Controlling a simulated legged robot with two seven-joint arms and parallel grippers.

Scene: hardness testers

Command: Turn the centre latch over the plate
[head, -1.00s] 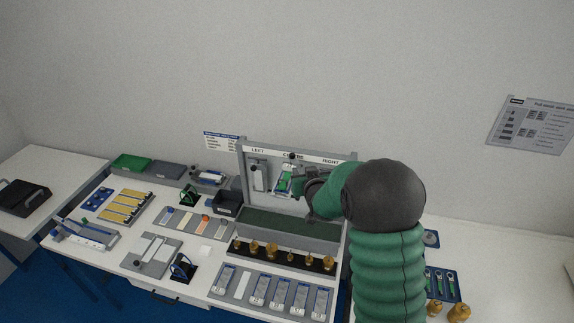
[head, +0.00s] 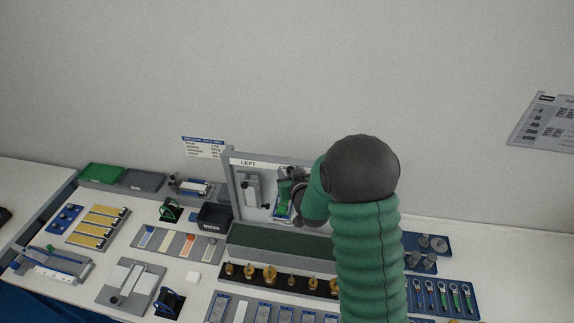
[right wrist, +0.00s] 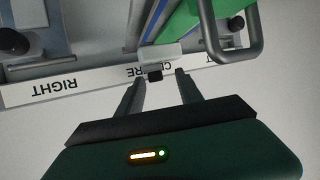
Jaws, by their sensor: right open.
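The upright board (head: 228,175) carries a white label strip reading LEFT, with the rest partly hidden by my right arm. At its centre a plate piece with blue edges and a green part (head: 282,208) hangs, partly covered by my right gripper (head: 296,186). In the right wrist view the strip appears upside down. A small black knob (right wrist: 155,76), which looks like the centre latch, sits below a pale block (right wrist: 160,56) over the strip. My right gripper (right wrist: 157,88) is open, its fingers on either side of the knob; contact is unclear. My left gripper is not in view.
A grey plate (head: 252,188) hangs at the left place. Another black knob (right wrist: 14,41) shows near the RIGHT label in the right wrist view. A green-topped block (head: 270,243) and a row of brass weights (head: 270,275) stand before the board. Trays fill the bench left.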

